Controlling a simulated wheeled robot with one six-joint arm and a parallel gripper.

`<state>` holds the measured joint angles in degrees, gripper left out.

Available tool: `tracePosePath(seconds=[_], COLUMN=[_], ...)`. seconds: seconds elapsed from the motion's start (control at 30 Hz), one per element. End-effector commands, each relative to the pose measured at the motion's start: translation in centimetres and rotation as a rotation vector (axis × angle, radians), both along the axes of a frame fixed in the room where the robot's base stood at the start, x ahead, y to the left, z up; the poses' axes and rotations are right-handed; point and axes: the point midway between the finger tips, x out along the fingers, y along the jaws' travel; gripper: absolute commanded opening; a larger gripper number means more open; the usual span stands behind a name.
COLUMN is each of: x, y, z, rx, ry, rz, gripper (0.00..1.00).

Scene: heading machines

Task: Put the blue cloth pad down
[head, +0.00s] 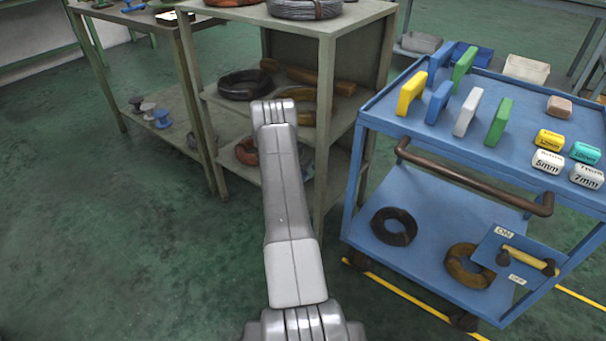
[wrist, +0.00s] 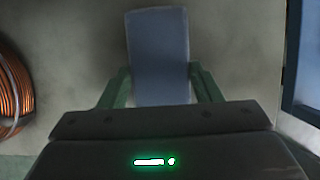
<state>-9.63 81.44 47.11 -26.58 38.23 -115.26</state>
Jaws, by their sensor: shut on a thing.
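The blue cloth pad (wrist: 158,50) shows as a flat blue-grey rectangle in the wrist view, upright in the picture. My gripper (wrist: 160,86) is shut on it, with a green finger at each side of its lower part. Beyond the pad is a plain grey-beige surface (wrist: 235,60); I cannot tell whether the pad touches it. In the head view my arm reaches toward the grey shelf unit (head: 328,36), and my gripper and the held pad are hidden there.
A copper coil (wrist: 14,90) lies left of the pad, and a blue edge (wrist: 303,60) runs at the right. In the head view the blue cart (head: 385,113) stands right of the shelf unit, with upright coloured pads and labelled blocks on top. Dark coils (head: 245,84) lie on the middle shelf.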

Motion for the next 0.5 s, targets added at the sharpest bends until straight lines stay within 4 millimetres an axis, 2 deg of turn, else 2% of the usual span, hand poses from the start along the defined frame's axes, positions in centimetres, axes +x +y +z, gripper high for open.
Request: tracePosePath(seconds=[0.1,0.5], x=[0.2,0.2], y=[-0.1,-0.1], z=[-1.4,-1.8], rx=[0.0,0.0], ry=[0.001,0.0], rz=[0.001,0.0], gripper=[0.32,0.32])
